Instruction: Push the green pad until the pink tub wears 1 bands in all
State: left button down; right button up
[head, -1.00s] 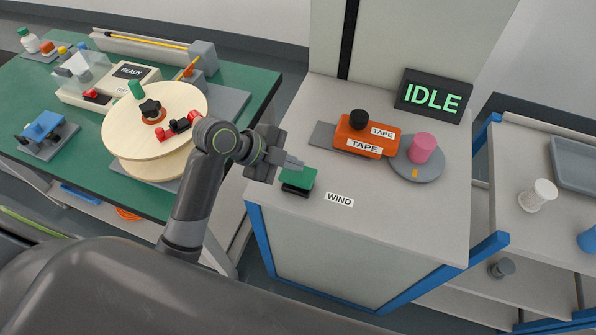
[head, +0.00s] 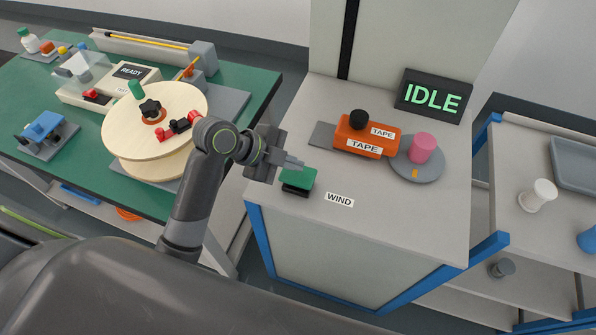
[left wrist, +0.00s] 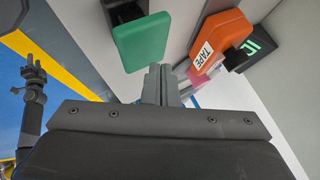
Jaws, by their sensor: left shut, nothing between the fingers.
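The green pad (head: 298,179) sits on a dark base at the front left of the grey cabinet top, beside the WIND label (head: 339,199). It also shows in the left wrist view (left wrist: 141,41). The pink tub (head: 423,147) stands upright on a grey round plate (head: 417,168); I see no band on it. My left gripper (head: 297,164) is shut and empty, its tips at the pad's far edge in the head view; I cannot tell whether they touch. What looks like my right gripper (left wrist: 34,68) shows small in the left wrist view.
An orange TAPE unit (head: 366,134) with a black knob stands left of the tub. Behind is a screen (head: 433,96) reading IDLE. A green bench with a wooden reel (head: 180,101) is at left. A shelf with a white spool (head: 538,195) is at right.

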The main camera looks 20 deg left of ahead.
aim_at(295, 174)
pick_arm(q)
jog(key=shift+f, duration=0.15)
jog(key=shift+f+b, duration=0.3)
jog(key=shift+f+b, duration=1.05)
jog(key=shift+f, duration=0.35)
dwell(1.4)
jog(key=shift+r, duration=0.1)
jog(key=shift+r+p, duration=1.7)
jog(key=shift+r, duration=0.05)
notch_tip(295, 174, up, 5)
jog(key=p, duration=0.4)
